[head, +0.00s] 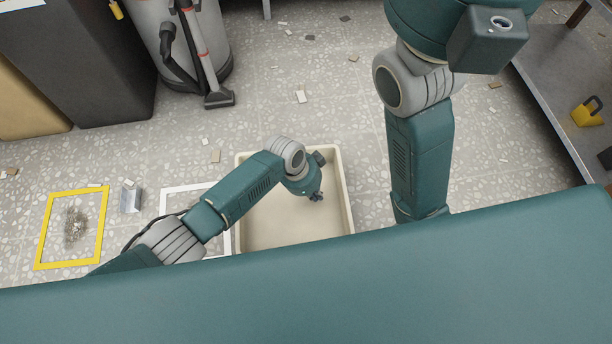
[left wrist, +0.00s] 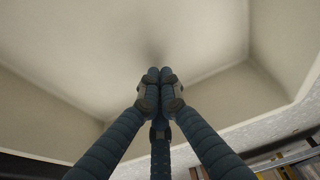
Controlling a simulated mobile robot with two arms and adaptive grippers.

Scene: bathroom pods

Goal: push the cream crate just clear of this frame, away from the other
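The cream crate (head: 347,198) is an open, empty-looking shallow box on the floor in the middle of the head view. My left gripper (head: 316,196) is over or inside it. In the left wrist view the fingers (left wrist: 160,75) are together with nothing visible between them, facing the crate's pale inside (left wrist: 90,45). I cannot tell if they touch it. A white floor frame (head: 184,188) lies just left of the crate, partly behind my left arm; I cannot tell if they overlap. A yellow floor frame (head: 69,190) lies farther left. My right gripper is out of view.
Grey debris (head: 75,226) lies in the yellow frame, with a small metallic piece (head: 131,198) beside it. A vacuum cleaner (head: 190,45) and dark cabinet (head: 100,60) stand behind left. A metal shelf (head: 560,85) is at right. Scattered chips dot the floor.

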